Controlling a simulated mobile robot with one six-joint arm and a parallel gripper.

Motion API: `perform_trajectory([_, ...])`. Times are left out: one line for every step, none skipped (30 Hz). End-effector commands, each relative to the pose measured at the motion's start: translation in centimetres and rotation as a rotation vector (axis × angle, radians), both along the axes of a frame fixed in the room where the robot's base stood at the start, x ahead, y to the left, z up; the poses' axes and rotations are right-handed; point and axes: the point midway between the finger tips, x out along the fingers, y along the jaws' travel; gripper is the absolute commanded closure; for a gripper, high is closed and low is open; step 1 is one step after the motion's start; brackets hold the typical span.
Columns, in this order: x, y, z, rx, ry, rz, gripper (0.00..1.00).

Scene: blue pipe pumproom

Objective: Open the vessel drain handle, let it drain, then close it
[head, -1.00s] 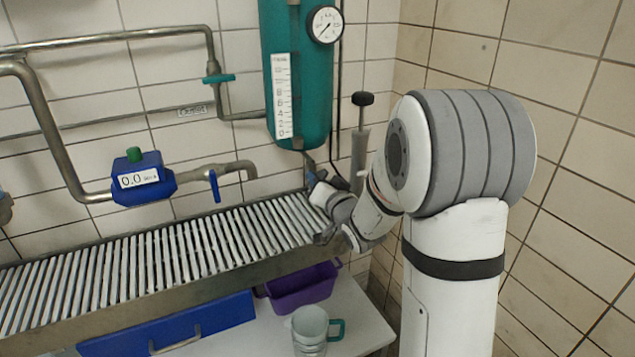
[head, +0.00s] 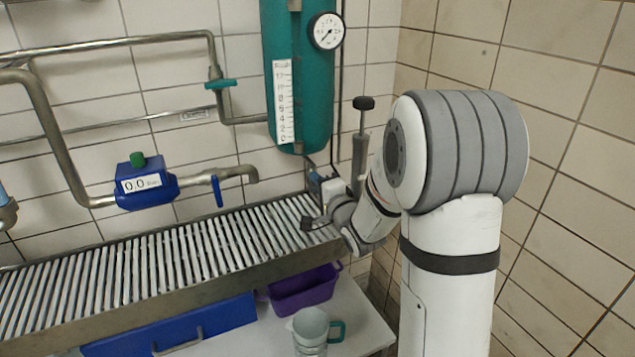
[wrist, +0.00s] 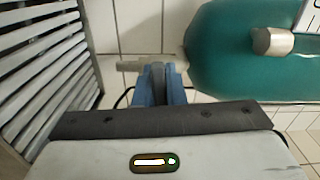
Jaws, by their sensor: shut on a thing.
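The teal vessel (head: 313,75) hangs on the tiled wall, with a white level scale (head: 284,102) on its front. Its lower end also shows in the wrist view (wrist: 225,45) at the right. My gripper (head: 313,178) is just below the vessel's bottom, above the right end of the slatted grate. In the wrist view, the blue fingers of my gripper (wrist: 158,84) are shut on a grey piece below the vessel, which appears to be the vessel drain handle (wrist: 157,72). The fingers hide most of it. A short grey pipe end (wrist: 128,66) sticks out beside it. I see no clear flow of liquid.
The slatted grate (head: 150,265) runs below. A purple bin (head: 303,290) and a clear jug with a teal handle (head: 311,328) are under its right end. A blue flow meter (head: 146,183) and a blue-handled tap (head: 217,190) are at left. The tiled corner wall is close at right.

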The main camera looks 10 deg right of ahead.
Motion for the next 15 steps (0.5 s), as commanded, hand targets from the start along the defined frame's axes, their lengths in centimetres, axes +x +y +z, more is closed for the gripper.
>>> perform_trajectory([0.0, -0.06, 0.04, 0.025, 0.007, -0.002, 1.0])
perform_trajectory([0.0, -0.06, 0.04, 0.038, 0.011, -0.002, 1.0])
perform_trajectory([0.0, -0.06, 0.03, 0.056, 0.015, -0.002, 1.0])
perform_trajectory([0.0, -0.06, 0.03, 0.066, 0.018, -0.002, 1.0])
perform_trajectory([0.0, -0.06, 0.03, 0.077, 0.021, -0.002, 1.0])
perform_trajectory([0.01, -0.06, 0.02, 0.089, 0.024, -0.002, 1.0])
perform_trajectory([0.01, -0.06, 0.01, 0.097, 0.026, -0.002, 1.0])
perform_trajectory([0.01, -0.06, 0.01, 0.103, 0.028, -0.002, 1.0])
perform_trajectory([0.01, -0.06, 0.0, 0.112, 0.03, -0.002, 1.0])
perform_trajectory([0.0, -0.06, 0.0, 0.117, 0.031, -0.002, 1.0])
perform_trajectory([0.0, -0.06, 0.0, 0.121, 0.032, -0.002, 1.0])
perform_trajectory([0.0, -0.06, 0.0, 0.125, 0.033, -0.002, 1.0])
perform_trajectory([-0.01, -0.06, -0.01, 0.127, 0.034, -0.002, 1.0])
perform_trajectory([-0.01, -0.06, -0.01, 0.129, 0.035, -0.002, 1.0])
perform_trajectory([-0.01, -0.06, -0.01, 0.131, 0.035, -0.002, 1.0])
